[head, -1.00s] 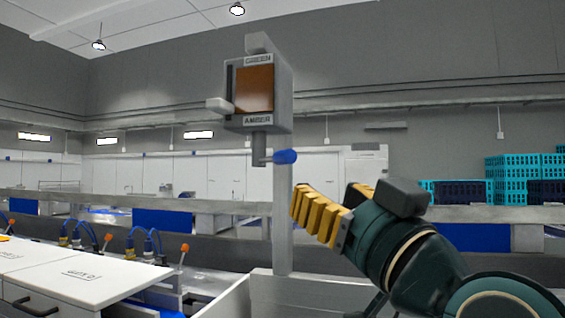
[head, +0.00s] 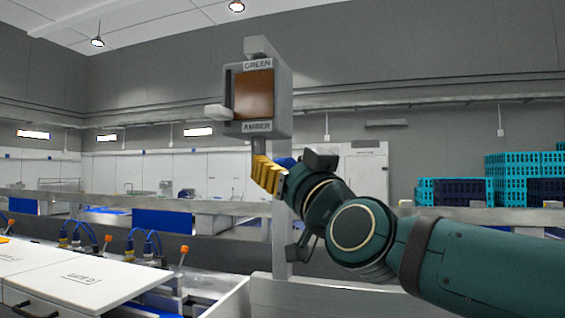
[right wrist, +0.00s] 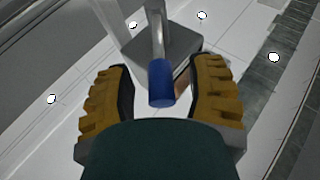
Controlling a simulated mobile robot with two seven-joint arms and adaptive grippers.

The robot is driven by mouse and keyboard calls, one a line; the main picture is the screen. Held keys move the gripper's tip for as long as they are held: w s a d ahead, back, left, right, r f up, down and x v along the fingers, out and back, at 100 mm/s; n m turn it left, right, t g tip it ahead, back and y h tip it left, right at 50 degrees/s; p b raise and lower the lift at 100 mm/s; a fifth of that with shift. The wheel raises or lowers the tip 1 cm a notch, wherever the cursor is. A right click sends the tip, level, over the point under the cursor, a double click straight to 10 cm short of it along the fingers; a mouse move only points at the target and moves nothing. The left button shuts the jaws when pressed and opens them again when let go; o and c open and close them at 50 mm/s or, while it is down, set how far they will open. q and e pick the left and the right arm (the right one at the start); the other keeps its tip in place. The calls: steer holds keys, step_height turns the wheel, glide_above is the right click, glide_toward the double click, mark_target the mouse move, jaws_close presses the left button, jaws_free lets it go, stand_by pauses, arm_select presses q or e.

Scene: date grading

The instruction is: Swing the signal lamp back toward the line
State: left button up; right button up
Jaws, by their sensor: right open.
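The signal lamp (head: 255,94) is a grey box on a post, with an amber-brown face between the labels GREEN and AMBER. Its blue handle (right wrist: 160,84) sticks out below the box and lies between the spread fingers in the right wrist view. In the head view the handle (head: 286,162) is mostly hidden behind my gripper. My right gripper (head: 266,174) has yellow fingers and is open around the handle, with gaps on both sides in the wrist view. My left gripper is not in view.
The lamp's grey post (head: 280,240) rises from a low grey wall behind my right wrist. White covers (head: 80,278) and orange-topped levers stand at lower left. Teal crates (head: 508,178) are stacked at the far right.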

steer(key=shift+w+a+r, duration=0.15)
steer(key=shift+w, duration=0.1)
jaws_close()
